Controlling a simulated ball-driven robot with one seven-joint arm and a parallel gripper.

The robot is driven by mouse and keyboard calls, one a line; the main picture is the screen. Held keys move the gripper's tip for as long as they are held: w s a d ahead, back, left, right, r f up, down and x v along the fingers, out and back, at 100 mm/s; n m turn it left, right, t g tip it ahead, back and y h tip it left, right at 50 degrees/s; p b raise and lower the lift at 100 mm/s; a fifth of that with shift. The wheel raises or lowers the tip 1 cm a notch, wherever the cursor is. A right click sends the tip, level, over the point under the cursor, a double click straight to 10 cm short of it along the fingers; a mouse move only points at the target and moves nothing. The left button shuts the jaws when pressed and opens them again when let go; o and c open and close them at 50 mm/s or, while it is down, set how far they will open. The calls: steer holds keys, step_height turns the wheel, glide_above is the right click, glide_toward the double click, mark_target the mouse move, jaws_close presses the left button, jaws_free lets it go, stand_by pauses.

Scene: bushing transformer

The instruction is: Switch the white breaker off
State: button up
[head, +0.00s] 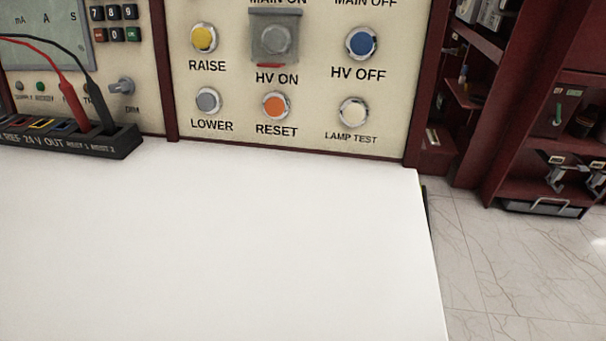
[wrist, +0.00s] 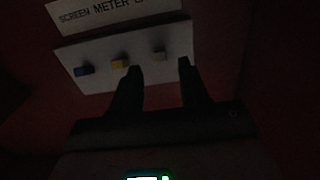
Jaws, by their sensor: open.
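The white breaker (wrist: 160,55) shows in the dark wrist view as a small pale toggle at the right end of a light panel (wrist: 100,53). A yellow breaker (wrist: 120,63) and a blue breaker (wrist: 84,70) sit to its left on the same panel. My gripper (wrist: 158,69) is open and empty, its two dark fingers pointing at the panel. In the picture the white breaker lies between the fingertips. I cannot tell whether they touch it or how far off it is. The breakers and my gripper do not show in the head view.
A label plate (wrist: 115,12) reading "SCREEN METER" is above the breaker panel, on a dark red surface. The head view shows a white tabletop (head: 210,250), bare in front, a button panel (head: 310,100), a black socket strip (head: 70,143) with leads, and shelves (head: 535,205) at right.

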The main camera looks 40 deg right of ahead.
steer(key=shift+b+x, duration=0.6)
steer(key=shift+x, duration=1.3)
steer(key=shift+c, duration=0.2)
jaws_close()
